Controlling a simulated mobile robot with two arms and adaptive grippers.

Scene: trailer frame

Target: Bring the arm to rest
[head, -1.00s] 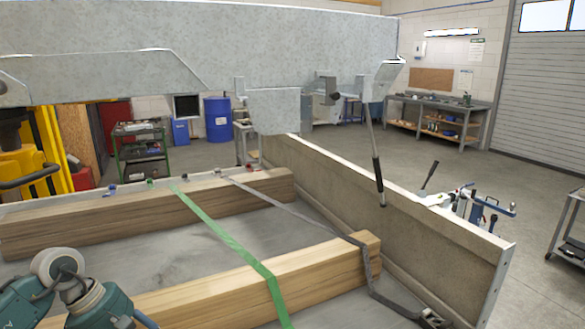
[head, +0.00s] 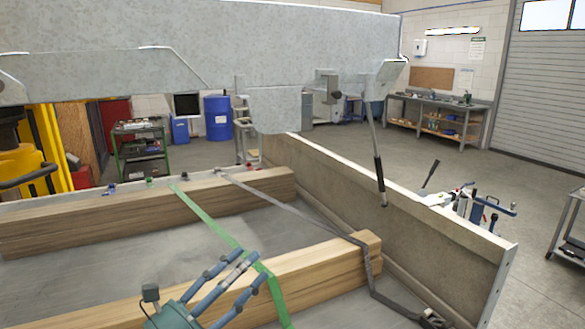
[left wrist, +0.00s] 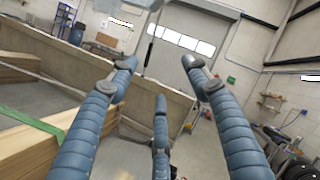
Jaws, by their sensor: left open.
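My left gripper (head: 246,265) is at the lower middle of the head view, above the trailer bed and in front of the nearer wooden beam. Its blue fingers are spread and empty, pointing up and to the right. In the left wrist view the fingers (left wrist: 160,76) stand apart with nothing between them. They point toward the trailer's side wall and the workshop beyond. Whether the gripper touches the beam or green strap cannot be told. My right gripper is not in view.
Wooden beams (head: 310,268) lie on the trailer bed under a green strap (head: 212,226) and a grey strap (head: 300,213). A side wall (head: 400,205) bounds the bed. A metal panel (head: 200,45) hangs above, with a lever (head: 377,165) below its right end.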

